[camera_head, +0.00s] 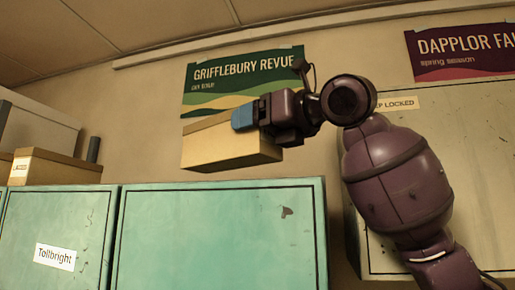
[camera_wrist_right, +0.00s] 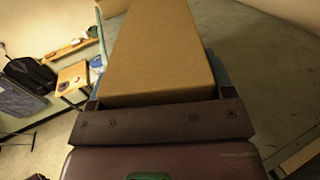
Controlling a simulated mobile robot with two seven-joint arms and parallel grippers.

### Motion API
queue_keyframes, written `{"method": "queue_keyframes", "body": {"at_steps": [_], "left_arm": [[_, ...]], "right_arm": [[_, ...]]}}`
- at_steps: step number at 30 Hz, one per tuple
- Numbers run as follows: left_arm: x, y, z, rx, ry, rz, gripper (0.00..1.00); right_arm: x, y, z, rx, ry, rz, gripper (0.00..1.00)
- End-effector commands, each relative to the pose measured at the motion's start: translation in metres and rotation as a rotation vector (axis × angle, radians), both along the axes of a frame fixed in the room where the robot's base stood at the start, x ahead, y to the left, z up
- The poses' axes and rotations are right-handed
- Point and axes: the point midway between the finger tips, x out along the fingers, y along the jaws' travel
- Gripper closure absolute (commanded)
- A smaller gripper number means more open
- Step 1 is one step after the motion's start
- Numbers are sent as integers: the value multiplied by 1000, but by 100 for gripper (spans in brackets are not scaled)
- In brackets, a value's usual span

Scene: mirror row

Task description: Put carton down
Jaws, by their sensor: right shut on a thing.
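A tan cardboard carton (camera_head: 222,155) is held up in front of the wall, above the top edge of the teal cabinet in the head view. My right gripper (camera_head: 243,115) is shut on it, with a blue fingertip against the carton's upper right part. In the right wrist view the carton (camera_wrist_right: 158,50) fills the space beyond the gripper's dark crosspiece. The carton looks roughly level in the head view. Whether its underside touches anything is not clear, but a strip of wall shows below it. My left gripper is not in view.
Teal cabinets (camera_head: 220,240) stand below, one labelled Tollbright (camera_head: 55,257). Another carton (camera_head: 60,167) and a dark cylinder (camera_head: 93,150) are on top at the left. Posters (camera_head: 215,85) hang behind. A pale cabinet (camera_head: 440,150) stands at the right, behind my arm.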

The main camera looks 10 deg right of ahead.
Motion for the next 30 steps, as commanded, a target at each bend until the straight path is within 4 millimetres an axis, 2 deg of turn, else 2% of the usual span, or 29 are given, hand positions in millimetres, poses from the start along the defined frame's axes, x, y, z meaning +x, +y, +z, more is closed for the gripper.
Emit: {"method": "queue_keyframes", "body": {"at_steps": [12, 25, 26, 30], "left_arm": [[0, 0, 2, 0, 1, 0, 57], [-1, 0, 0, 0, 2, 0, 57], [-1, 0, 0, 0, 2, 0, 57], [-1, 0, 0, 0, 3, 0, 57]], "right_arm": [[0, 0, -39, 1, 1, 1, 57], [0, 0, -44, 1, -2, -1, 57], [0, 0, -44, 0, 0, -1, 24], [0, 0, -44, 0, 0, 0, 3]]}}
